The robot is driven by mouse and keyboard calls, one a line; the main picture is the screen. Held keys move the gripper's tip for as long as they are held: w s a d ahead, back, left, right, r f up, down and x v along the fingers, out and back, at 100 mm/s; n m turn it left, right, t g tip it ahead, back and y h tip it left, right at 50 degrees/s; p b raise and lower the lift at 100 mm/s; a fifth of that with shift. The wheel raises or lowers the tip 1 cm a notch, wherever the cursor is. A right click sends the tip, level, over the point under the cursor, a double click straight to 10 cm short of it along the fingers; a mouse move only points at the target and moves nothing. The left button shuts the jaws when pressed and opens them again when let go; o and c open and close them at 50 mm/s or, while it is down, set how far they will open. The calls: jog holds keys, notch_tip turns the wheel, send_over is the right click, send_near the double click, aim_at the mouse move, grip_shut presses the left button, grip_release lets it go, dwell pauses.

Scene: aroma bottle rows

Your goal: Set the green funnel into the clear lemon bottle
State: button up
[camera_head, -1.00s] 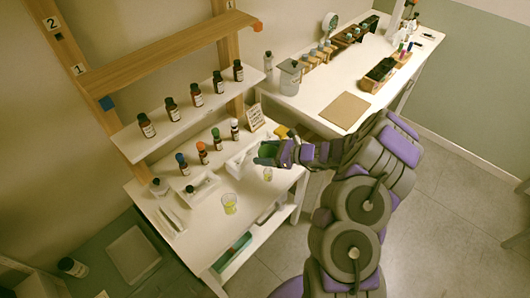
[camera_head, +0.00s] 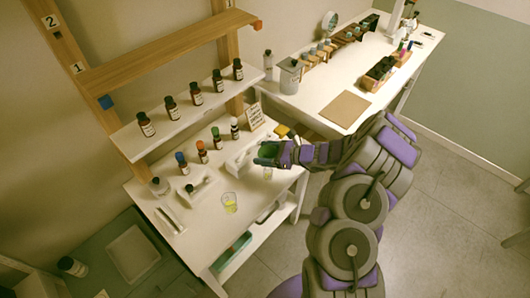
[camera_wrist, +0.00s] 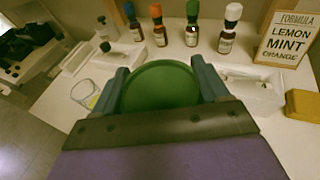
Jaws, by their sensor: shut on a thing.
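My gripper (camera_wrist: 160,88) is shut on the green funnel (camera_wrist: 158,84), whose round rim lies between the two fingers in the wrist view. The funnel also shows in the head view (camera_head: 268,151), held above the white table near its right end.
A clear beaker with yellow liquid (camera_head: 229,203) stands left of the gripper. Bottles with blue, orange, green and white (camera_wrist: 229,28) caps stand behind. A formula card (camera_wrist: 288,37), a white tray (camera_wrist: 250,90) and a yellow block (camera_wrist: 303,104) are at the right. A bottle shelf (camera_head: 190,115) overhangs the back.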

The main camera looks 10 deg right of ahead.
jog(key=shift+f+b, duration=0.85)
jog(key=shift+f, duration=1)
jog(key=o, duration=1)
jog(key=shift+o, duration=0.2)
jog(key=p+v, duration=0.3)
jog(key=v, duration=1.4)
jog(key=shift+d, duration=0.25)
